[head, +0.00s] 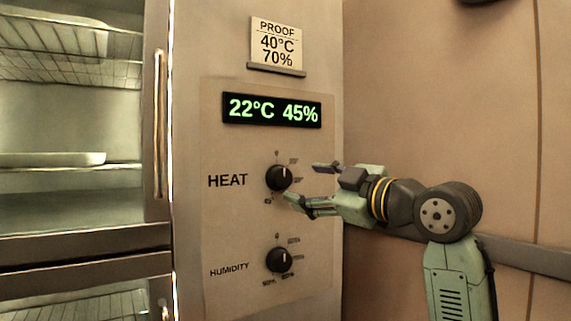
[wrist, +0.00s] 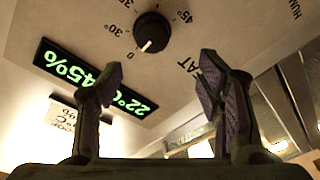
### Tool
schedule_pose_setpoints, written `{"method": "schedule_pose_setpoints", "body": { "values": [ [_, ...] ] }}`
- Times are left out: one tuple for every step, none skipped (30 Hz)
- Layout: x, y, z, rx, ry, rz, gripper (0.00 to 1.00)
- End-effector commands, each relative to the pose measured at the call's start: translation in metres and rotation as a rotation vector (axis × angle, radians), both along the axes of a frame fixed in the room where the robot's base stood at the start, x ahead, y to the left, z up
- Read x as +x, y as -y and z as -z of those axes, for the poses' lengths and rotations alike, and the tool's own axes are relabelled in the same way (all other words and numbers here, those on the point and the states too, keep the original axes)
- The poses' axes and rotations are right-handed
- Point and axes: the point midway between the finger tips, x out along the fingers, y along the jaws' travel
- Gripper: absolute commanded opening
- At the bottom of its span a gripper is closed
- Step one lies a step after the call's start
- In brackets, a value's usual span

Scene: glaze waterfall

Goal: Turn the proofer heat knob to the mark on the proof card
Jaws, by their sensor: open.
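The black heat knob (head: 279,178) sits on the control panel beside the word HEAT. Its white pointer line points up, toward the 0 mark; in the wrist view the knob (wrist: 153,31) also shows its pointer at the 0 side, with 30° and 45° marks around it. The proof card (head: 277,46) above reads PROOF, 40°C, 70%. My gripper (head: 303,182) is open and empty, just right of the heat knob in the head view. In the wrist view its fingers (wrist: 160,70) stand apart, with the knob beyond the gap between them, not gripped. Whether a fingertip touches the knob cannot be told.
A green display (head: 272,110) reads 22°C 45%. The humidity knob (head: 279,260) sits below the heat knob. A vertical door handle (head: 160,125) and a glass-fronted cabinet with racks are at the left. A plain wall with a rail (head: 530,256) is at the right.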

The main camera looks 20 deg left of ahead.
Motion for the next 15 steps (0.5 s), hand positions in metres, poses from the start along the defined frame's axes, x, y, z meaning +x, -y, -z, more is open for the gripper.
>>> {"method": "schedule_pose_setpoints", "body": {
  "values": [
    [0.0, 0.012, -0.006, -0.028, -0.003, 0.006, 0.61],
    [0.0, 0.016, -0.006, -0.04, -0.004, 0.004, 0.61],
    [0.0, 0.018, -0.006, -0.052, -0.005, 0.003, 0.61],
    [0.0, 0.019, -0.006, -0.056, -0.007, 0.002, 0.61],
    [0.001, 0.017, -0.006, -0.06, -0.008, 0.002, 0.61],
    [0.003, 0.014, -0.006, -0.062, -0.008, 0.0, 0.61],
    [0.005, 0.011, -0.006, -0.062, -0.009, 0.0, 0.61],
    [0.007, 0.007, -0.006, -0.062, -0.009, 0.0, 0.61],
    [0.011, 0.0, -0.007, -0.061, -0.009, -0.001, 0.61],
    [0.014, -0.005, -0.007, -0.061, -0.009, -0.001, 0.61],
    [0.017, -0.01, -0.007, -0.061, -0.009, 0.0, 0.61],
    [0.021, -0.017, -0.007, -0.059, -0.009, -0.001, 0.61],
    [0.024, -0.022, -0.007, -0.06, -0.01, -0.002, 0.61],
    [0.027, -0.027, -0.007, -0.06, -0.01, -0.001, 0.61],
    [0.031, -0.033, -0.007, -0.058, -0.01, 0.0, 0.61]
  ]
}}
